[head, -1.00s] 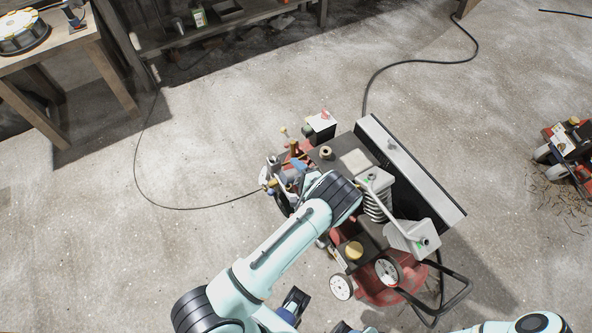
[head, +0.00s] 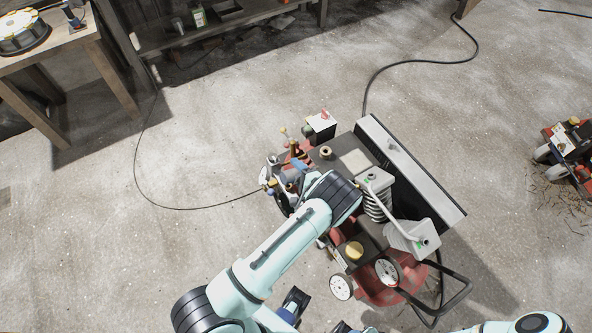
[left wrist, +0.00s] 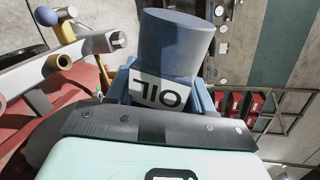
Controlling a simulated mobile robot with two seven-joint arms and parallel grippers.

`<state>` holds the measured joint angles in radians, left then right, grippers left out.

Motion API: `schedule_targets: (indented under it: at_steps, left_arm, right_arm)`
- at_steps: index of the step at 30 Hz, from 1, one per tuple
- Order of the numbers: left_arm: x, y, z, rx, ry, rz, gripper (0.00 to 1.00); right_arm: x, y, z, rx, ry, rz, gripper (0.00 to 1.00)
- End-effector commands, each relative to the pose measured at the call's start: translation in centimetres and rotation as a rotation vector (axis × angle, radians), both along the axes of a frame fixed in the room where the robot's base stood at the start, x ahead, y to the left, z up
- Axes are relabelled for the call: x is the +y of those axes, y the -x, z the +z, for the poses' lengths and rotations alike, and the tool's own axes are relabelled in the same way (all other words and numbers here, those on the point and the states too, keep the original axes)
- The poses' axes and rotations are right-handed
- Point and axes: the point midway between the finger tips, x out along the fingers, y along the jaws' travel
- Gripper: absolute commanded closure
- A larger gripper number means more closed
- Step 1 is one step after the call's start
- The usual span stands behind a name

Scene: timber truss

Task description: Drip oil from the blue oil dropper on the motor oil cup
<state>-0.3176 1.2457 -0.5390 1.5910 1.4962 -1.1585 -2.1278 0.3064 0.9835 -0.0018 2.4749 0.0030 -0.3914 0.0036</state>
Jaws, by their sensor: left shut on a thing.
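The oil dropper (left wrist: 177,45) is a blue-grey cylinder with a white label reading OIL, which appears upside down in the left wrist view. My left gripper (left wrist: 162,90) is shut on it, with a blue finger on each side. In the head view my left gripper (head: 291,183) is at the left end of the red machine, partly hidden by my arm and small parts. The dropper's tip is hidden. Brass and grey fittings (left wrist: 62,62) show left of the dropper in the left wrist view; I cannot tell which is the motor oil cup.
The red wheeled machine (head: 380,291) has a long grey-topped box (head: 410,170) on its far side and a black handle at lower right. Black cables cross the floor. A wooden table (head: 70,45) stands at upper left. Another small machine (head: 570,140) is at the right edge.

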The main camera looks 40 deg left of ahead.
Motion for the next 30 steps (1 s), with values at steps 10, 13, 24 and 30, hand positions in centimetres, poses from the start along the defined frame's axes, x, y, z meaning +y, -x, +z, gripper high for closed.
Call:
schedule_targets:
  at_steps: [10, 13, 24, 30]
  left_arm:
    - [0.1, 0.3, -1.4, -0.12, 0.049, -0.001, 0.91]
    - [0.1, 0.3, -1.8, -0.174, 0.071, 0.0, 0.91]
    - [0.1, 0.3, -1.8, -0.202, 0.082, -0.001, 0.91]
    - [0.1, 0.3, -2.4, -0.262, 0.107, -0.001, 0.91]
  right_arm:
    - [0.0, 0.5, -1.5, 0.006, 0.0, 0.0, 0.57]
    - [0.0, 0.6, -2.0, 0.008, 0.0, 0.0, 0.57]
    - [0.0, 0.6, -2.1, 0.008, 0.0, 0.0, 0.57]
    - [0.0, 0.8, -2.7, 0.011, -0.001, 0.0, 0.57]
